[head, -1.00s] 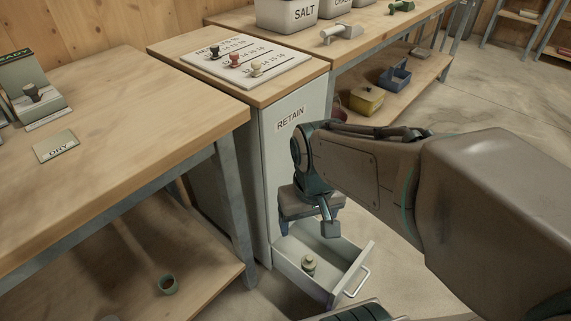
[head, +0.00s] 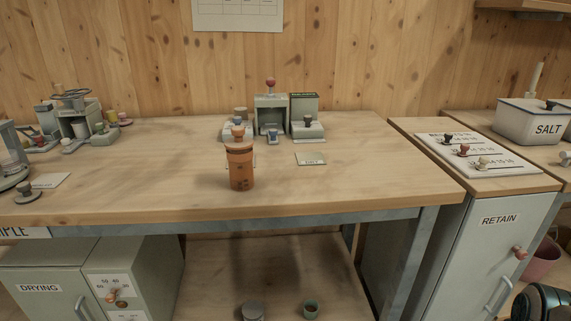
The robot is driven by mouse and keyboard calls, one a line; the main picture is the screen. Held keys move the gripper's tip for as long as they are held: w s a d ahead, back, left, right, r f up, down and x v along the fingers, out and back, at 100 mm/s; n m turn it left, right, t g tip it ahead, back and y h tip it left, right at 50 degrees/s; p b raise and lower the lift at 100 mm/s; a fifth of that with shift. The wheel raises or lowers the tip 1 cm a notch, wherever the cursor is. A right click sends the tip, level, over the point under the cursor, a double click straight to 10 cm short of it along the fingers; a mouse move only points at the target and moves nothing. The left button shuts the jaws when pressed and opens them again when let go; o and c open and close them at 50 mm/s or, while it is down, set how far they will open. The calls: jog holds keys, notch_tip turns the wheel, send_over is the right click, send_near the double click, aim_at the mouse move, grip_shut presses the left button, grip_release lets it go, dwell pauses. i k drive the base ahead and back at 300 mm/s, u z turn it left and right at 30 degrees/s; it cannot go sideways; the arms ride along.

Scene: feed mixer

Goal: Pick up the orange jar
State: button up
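The orange jar (head: 240,168) stands upright on the wooden workbench (head: 390,190), near its front edge and left of the picture's middle. It has an orange-brown lid with a knob on top and dark marks low on its side. Nothing is touching it. My gripper is not in view; only a dark rounded part of my arm shows in the bottom right corner, far from the jar.
Small grey devices (head: 271,112) stand behind the jar, with a flat card (head: 310,159) to its right. More equipment (head: 78,125) is at the left. The RETAIN cabinet (head: 490,232) is at the right.

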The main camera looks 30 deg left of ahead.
aim_at(240, 163)
jog(key=u, duration=2.95)
jog(key=k, duration=0.9)
jog(key=z, duration=0.9)
jog(key=i, duration=1)
jog(key=z, duration=0.1)
jog(key=k, duration=0.45)
jog(key=u, duration=1.1)
